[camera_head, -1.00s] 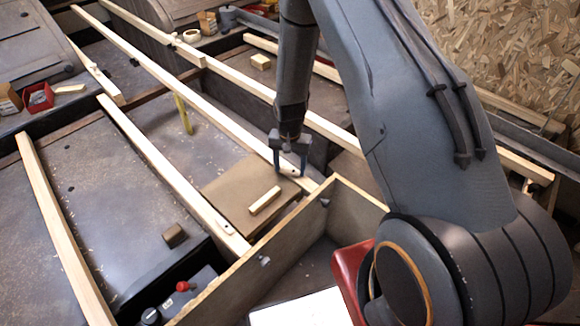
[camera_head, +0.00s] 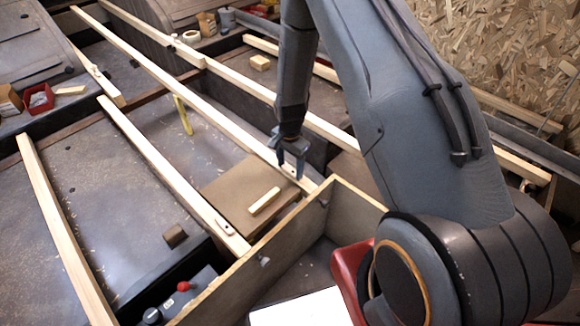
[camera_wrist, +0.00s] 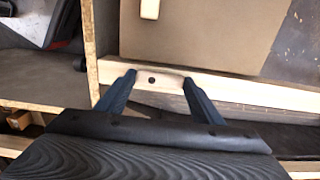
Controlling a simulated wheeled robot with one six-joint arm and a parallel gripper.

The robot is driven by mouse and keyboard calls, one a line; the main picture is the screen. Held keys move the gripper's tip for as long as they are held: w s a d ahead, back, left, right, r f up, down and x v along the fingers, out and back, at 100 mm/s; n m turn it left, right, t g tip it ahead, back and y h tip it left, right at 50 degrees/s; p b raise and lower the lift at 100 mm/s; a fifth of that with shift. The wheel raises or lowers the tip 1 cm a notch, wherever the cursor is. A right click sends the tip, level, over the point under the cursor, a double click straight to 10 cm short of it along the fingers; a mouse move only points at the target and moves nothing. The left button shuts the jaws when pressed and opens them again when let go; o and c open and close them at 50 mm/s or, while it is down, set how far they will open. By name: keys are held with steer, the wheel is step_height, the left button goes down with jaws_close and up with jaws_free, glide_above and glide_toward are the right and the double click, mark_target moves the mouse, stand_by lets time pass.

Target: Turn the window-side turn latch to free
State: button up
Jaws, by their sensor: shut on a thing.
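The turn latch at my gripper is a small pale wooden piece (camera_wrist: 165,82) with a dark pivot screw, on a long pale wooden rail. In the wrist view it lies roughly along the rail. My gripper (camera_wrist: 159,77) has one finger at each end of it and is shut on it. In the head view my gripper (camera_head: 290,168) points down at the rail (camera_head: 215,118), and the fingers partly hide the latch. A second, similar latch (camera_head: 225,227) sits on the rail farther left, apart from my gripper.
A brown board (camera_head: 236,190) with a short wooden block (camera_head: 265,200) lies just left of the held latch. A wooden box wall (camera_head: 300,215) stands close in front. A yellow strip (camera_head: 183,115) stands between the rails. A red-knobbed device (camera_head: 183,287) is at the front left.

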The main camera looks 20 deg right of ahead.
mark_target(290, 170)
stand_by(0.3)
steer(key=o, duration=1)
steer(key=shift+o, duration=0.2)
steer(key=shift+r, duration=3.9)
